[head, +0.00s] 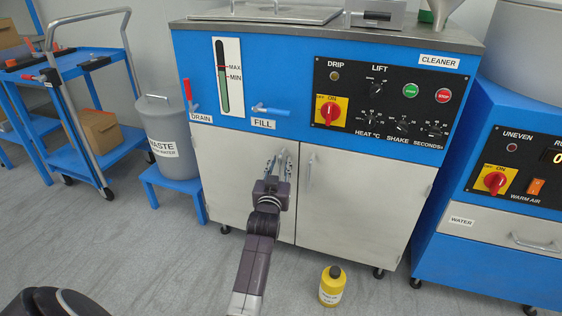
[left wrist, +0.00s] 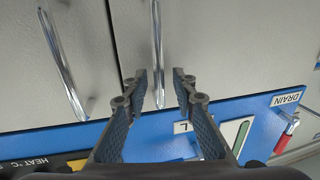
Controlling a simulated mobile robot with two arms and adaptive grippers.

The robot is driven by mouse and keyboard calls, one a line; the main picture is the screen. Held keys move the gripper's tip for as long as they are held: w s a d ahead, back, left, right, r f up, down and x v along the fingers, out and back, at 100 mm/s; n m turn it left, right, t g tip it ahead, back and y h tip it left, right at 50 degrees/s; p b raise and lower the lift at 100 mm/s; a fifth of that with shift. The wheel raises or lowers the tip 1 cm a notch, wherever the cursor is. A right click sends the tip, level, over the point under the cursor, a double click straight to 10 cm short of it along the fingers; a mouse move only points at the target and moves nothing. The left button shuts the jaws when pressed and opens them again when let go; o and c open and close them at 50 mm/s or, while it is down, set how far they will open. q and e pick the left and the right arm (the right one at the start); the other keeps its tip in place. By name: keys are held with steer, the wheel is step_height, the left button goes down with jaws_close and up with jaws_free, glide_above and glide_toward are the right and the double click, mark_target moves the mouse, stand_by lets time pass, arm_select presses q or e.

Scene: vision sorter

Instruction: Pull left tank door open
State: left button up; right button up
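The left tank door (head: 233,178) is a light grey panel below the blue front of the cleaner, and it looks closed. Its upright chrome handle is mostly hidden by my gripper in the head view but shows in the left wrist view (left wrist: 156,35). My left gripper (head: 278,160) is at the upper right of this door. In the left wrist view its two fingers (left wrist: 160,80) are spread, with the handle between them and gaps on both sides. My right gripper is not in view.
The right door (head: 362,205) with its own handle (head: 310,170) is close beside. Above are a red drain lever (head: 188,92) and a blue fill lever (head: 269,110). A yellow bottle (head: 332,287) stands on the floor in front. A grey waste bin (head: 168,130) stands left.

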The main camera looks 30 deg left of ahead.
arm_select(q)
steer(key=shift+s+d+r, duration=0.1)
steer(key=shift+r, duration=0.05)
steer(key=c, duration=0.7)
jaws_close()
steer(key=shift+s, duration=0.15)
